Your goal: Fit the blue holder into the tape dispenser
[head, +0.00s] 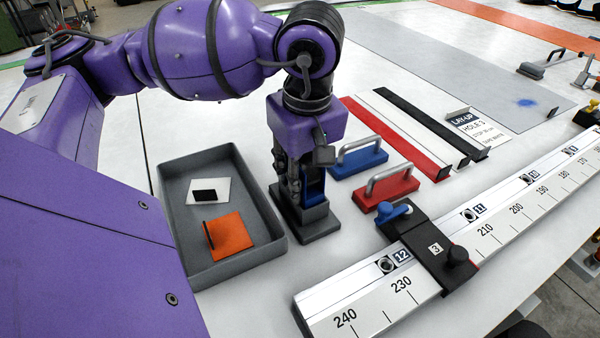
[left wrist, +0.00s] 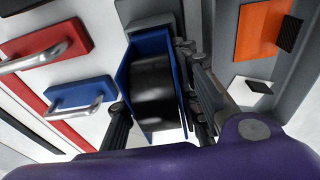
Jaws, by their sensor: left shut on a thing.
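My left gripper (head: 300,182) points down over the dark grey tape dispenser (head: 308,224), which stands on the table just right of a grey tray. The gripper is shut on the blue holder (head: 316,190), seen as a blue strip between the fingers. In the left wrist view, the blue holder (left wrist: 126,72) has side plates around a wide black roll, with gripper fingers (left wrist: 160,110) on both sides. A grey part of the dispenser (left wrist: 150,12) shows beyond it. The holder is at the dispenser; I cannot tell whether it is fully seated. My right gripper is out of view.
The grey tray (head: 182,160) holds a white piece (head: 222,190) and an orange piece (head: 230,238). Blue (head: 358,163) and red (head: 385,193) handled blocks stand close right. A ruled rail (head: 365,305) with a black clamp (head: 432,250) lies in front right.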

